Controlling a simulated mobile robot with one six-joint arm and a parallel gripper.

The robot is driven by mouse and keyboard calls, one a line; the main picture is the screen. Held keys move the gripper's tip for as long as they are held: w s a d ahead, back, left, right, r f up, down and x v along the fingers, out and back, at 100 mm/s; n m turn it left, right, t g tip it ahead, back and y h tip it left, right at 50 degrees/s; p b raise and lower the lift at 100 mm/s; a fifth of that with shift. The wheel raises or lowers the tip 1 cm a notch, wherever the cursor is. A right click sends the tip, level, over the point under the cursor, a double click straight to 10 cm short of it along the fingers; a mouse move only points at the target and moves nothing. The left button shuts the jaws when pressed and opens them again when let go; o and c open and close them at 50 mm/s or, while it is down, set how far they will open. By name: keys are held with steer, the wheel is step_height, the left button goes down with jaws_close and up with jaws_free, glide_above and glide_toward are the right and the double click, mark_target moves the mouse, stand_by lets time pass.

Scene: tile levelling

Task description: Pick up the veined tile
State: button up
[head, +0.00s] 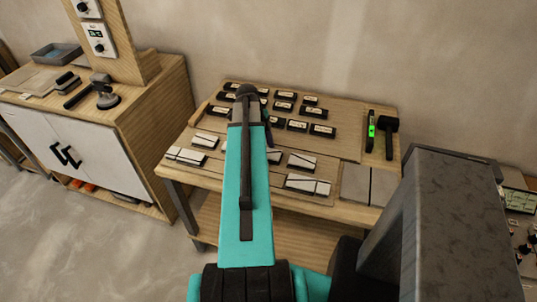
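Several pale tiles with dark lines across them lie near the front of the wooden bench. One pale lined tile (301,162) and a wider lined piece (308,184) lie to the right of my arm. Another lined piece (187,155) and a smaller pale tile (205,140) lie to its left. I cannot tell which one is the veined tile. My gripper (247,91) is at the far end of my teal arm, over the back part of the bench. Its fingers are too hidden to read, and my arm covers the middle of the bench.
Rows of small dark-framed pieces (322,130) fill the back of the bench (348,148). A green-lit level (371,130) and a black mallet (389,137) lie at the right. Two plain grey tiles (370,185) lie front right. A wooden cabinet (160,105) stands left.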

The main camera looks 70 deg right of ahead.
steer(key=c, duration=1.1)
steer(key=shift+r, duration=0.2)
steer(key=shift+r+b, duration=1.15)
steer(key=shift+r, duration=3.7)
